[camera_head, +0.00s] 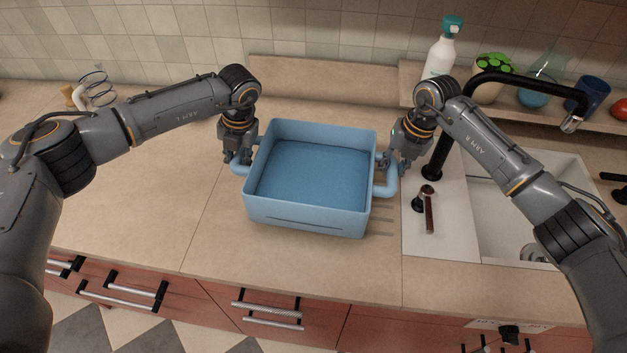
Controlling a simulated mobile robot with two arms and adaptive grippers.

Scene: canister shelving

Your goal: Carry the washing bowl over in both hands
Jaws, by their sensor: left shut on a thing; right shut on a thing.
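The blue washing bowl (308,217) is a square tub with a handle on each side, in the middle of the head view over the counter. It looks level and empty. My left gripper (238,160) is shut on the bowl's left handle (238,170). My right gripper (389,163) is shut on its right handle (388,188). The fingers partly hide both handles. I cannot tell whether the bowl's base touches the counter.
To the right are a white sink (500,225), a black tap (510,82) and a brush-like tool (429,210). A ledge behind holds a spray bottle (440,52), a plant (492,75) and a blue cup (588,95).

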